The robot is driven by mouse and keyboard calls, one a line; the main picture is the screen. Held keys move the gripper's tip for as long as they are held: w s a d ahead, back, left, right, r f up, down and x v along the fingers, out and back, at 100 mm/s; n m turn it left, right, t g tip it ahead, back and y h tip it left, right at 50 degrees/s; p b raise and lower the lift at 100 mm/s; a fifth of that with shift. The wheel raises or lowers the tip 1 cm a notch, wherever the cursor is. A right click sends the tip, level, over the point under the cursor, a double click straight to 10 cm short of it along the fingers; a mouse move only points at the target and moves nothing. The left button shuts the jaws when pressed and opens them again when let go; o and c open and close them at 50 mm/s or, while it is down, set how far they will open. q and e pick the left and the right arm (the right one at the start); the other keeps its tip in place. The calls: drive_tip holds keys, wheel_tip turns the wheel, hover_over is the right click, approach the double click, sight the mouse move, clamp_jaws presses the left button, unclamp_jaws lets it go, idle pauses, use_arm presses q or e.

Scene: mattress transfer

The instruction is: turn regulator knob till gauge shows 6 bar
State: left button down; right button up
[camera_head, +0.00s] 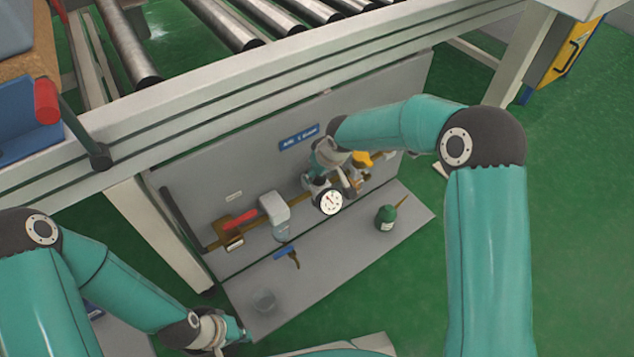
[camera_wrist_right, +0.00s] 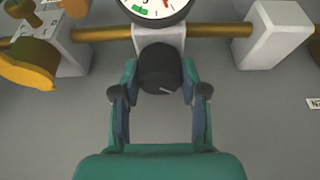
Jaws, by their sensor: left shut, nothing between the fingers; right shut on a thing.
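The round white pressure gauge (camera_head: 330,202) faces me on the brass pipe of the grey panel. It is too small to read in the head view. In the right wrist view the gauge (camera_wrist_right: 154,5) is cut off at the top edge; coloured marks show, but the needle cannot be read. My left gripper (camera_head: 243,331) is shut and empty, low at the bottom, away from the knob.
A red-handled valve (camera_head: 240,219) and a yellow handle (camera_head: 362,159) sit on the pipe either side of the gauge. The roller conveyor frame (camera_head: 250,90) overhangs the panel.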

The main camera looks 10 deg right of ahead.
sight(325, 196)
drive_tip(key=m+b, duration=0.2)
drive_tip(key=b, duration=0.1)
drive_tip(key=shift+s+f+h, duration=0.15)
drive_tip(key=shift+f+h, duration=0.2)
drive_tip(key=shift+h, duration=0.05)
use_arm(q)
wheel_tip(325, 196, down, 6)
drive_tip(key=b, duration=0.1)
drive_tip(key=shift+b, duration=0.3)
use_arm(e)
drive_tip(key=shift+r+m, duration=0.2)
drive_tip(key=shift+m, duration=0.3)
drive_tip(key=o, duration=1.1)
drive_tip(key=shift+r, duration=0.1)
drive_tip(key=shift+o, duration=0.2)
drive_tip(key=shift+r, duration=0.45)
drive_tip(key=v, duration=1.1)
drive_tip(key=shift+s, duration=0.25)
